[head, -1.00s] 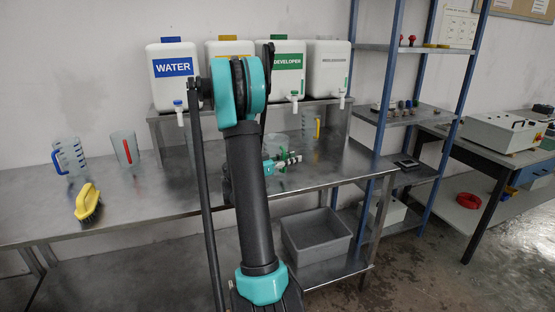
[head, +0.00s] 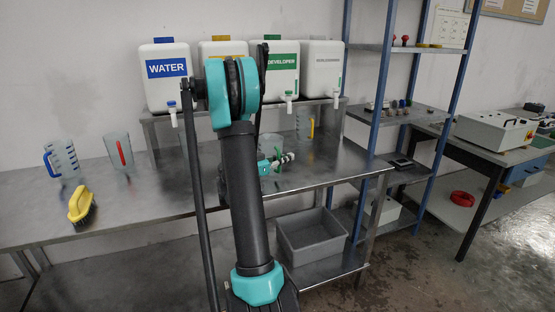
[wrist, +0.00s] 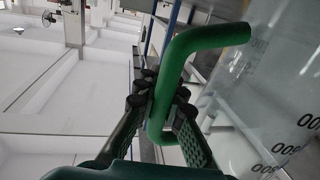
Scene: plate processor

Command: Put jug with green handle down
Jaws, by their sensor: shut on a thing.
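The jug with the green handle shows close up in the wrist view, its clear body (wrist: 275,75) with printed marks at the right. Its green handle (wrist: 200,45) lies between the fingers of my gripper (wrist: 160,100), which is shut on it. In the head view my gripper (head: 283,160) is over the right part of the steel table (head: 325,172), in front of the developer container. The jug is mostly hidden there behind my arm and gripper. I cannot tell whether its base touches the table.
A jug with a yellow handle (head: 304,124) stands right of my gripper, towards the back. At left are a blue-handled jug (head: 62,158), a red-handled jug (head: 119,150) and a yellow brush (head: 82,204). Containers (head: 166,75) stand on a raised shelf behind. A grey bin (head: 312,238) sits below.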

